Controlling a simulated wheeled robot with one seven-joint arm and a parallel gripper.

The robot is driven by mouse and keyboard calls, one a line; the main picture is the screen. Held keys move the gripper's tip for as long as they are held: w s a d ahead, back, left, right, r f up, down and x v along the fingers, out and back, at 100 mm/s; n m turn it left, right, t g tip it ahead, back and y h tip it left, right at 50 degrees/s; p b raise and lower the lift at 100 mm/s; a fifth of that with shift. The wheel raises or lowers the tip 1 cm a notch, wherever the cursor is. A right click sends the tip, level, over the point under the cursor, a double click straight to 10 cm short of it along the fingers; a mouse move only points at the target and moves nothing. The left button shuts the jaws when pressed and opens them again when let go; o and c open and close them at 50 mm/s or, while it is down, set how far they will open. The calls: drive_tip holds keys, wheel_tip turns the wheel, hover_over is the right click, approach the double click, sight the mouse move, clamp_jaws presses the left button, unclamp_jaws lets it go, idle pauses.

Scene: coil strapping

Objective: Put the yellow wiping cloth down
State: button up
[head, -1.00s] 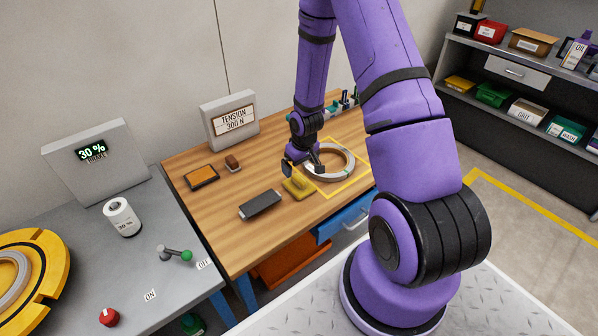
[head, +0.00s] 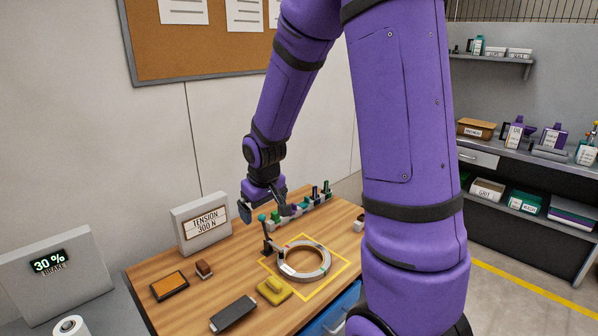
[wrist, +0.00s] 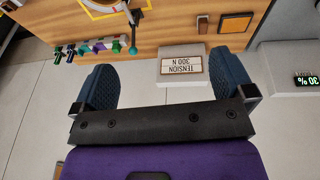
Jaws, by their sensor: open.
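The yellow wiping cloth (head: 273,291) lies on the wooden bench (head: 215,275), at the front left corner of a yellow outlined square, with a raised fold in its middle. My gripper (head: 264,212) is above the back of the bench, open and empty, well clear of the cloth. In the wrist view its two dark fingers (wrist: 165,80) stand wide apart with nothing between them. I cannot make out the cloth in the wrist view.
A pale coil ring (head: 303,274) sits in the outlined square, right of the cloth. A dark block (head: 233,314), an orange-topped pad (head: 169,286) and a small brown block (head: 204,268) lie to the left. The tension display (head: 202,222) and a row of small tools (head: 305,206) stand behind.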

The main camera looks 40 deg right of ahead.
drive_tip(key=s+a+r+t, duration=0.1)
drive_tip(key=s+a+r, duration=0.2)
drive_tip(key=s+r, duration=0.3)
drive_tip(key=s+a+r, duration=0.2)
drive_tip(key=s+r, duration=0.3)
drive_tip(key=r, duration=0.4)
drive_tip(key=s+a+r, duration=0.2)
drive_tip(key=s, duration=0.4)
drive_tip(key=s+a+r+t+y, duration=0.1)
drive_tip(key=s+r, duration=0.2)
drive_tip(key=s, duration=0.3)
drive_tip(key=shift+a, duration=0.4)
